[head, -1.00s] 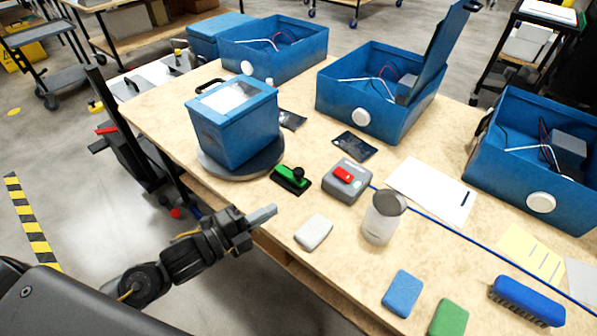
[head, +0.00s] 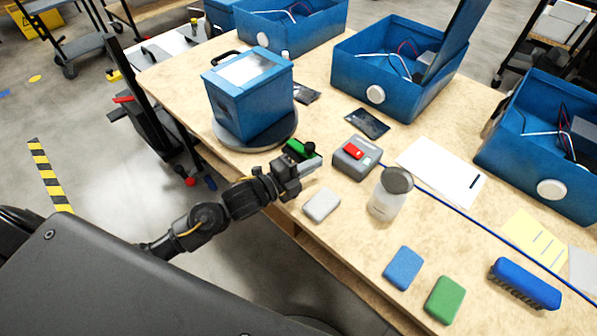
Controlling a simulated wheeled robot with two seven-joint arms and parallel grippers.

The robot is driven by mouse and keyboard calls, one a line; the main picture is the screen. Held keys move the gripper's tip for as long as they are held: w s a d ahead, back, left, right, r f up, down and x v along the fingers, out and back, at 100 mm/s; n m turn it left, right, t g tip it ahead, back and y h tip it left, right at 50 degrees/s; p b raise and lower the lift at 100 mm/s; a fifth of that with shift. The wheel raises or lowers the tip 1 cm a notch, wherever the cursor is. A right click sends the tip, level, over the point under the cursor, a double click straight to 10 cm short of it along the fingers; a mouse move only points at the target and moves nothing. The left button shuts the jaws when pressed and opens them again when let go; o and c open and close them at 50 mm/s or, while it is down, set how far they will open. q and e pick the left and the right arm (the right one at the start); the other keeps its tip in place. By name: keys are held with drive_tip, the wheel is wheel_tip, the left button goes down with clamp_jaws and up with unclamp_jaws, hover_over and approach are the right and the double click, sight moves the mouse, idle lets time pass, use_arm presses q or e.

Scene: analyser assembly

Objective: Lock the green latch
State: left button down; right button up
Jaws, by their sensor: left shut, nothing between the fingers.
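The green latch (head: 296,147), a green piece with a black knob, sits on the table beside the round grey turntable (head: 227,137). My left gripper (head: 308,164) is shut and empty. In the picture it lies just in front of the latch and hides its near part and black base. I cannot tell whether the gripper touches it. My right gripper is out of view.
A closed blue box (head: 245,103) stands on the turntable. A grey box with a red switch (head: 357,156) is right of the latch. A white block (head: 321,205) and a jar (head: 390,196) stand near the front edge. Open blue boxes line the back.

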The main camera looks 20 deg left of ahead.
sight(297, 151)
use_arm(q)
drive_tip(key=shift+w+a, duration=0.5)
drive_tip(key=shift+a, duration=0.05)
drive_tip(key=shift+w+a, duration=0.25)
drive_tip(key=shift+w+a+f, duration=0.1)
drive_tip(key=shift+w+a, duration=0.05)
drive_tip(key=shift+a, duration=0.05)
drive_tip(key=shift+w, duration=0.1)
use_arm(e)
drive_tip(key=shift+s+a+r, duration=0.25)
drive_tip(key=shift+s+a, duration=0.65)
use_arm(q)
drive_tip(key=a, duration=0.1)
drive_tip(key=w+a, duration=0.1)
drive_tip(key=a, duration=0.1)
drive_tip(key=shift+w+a, duration=0.15)
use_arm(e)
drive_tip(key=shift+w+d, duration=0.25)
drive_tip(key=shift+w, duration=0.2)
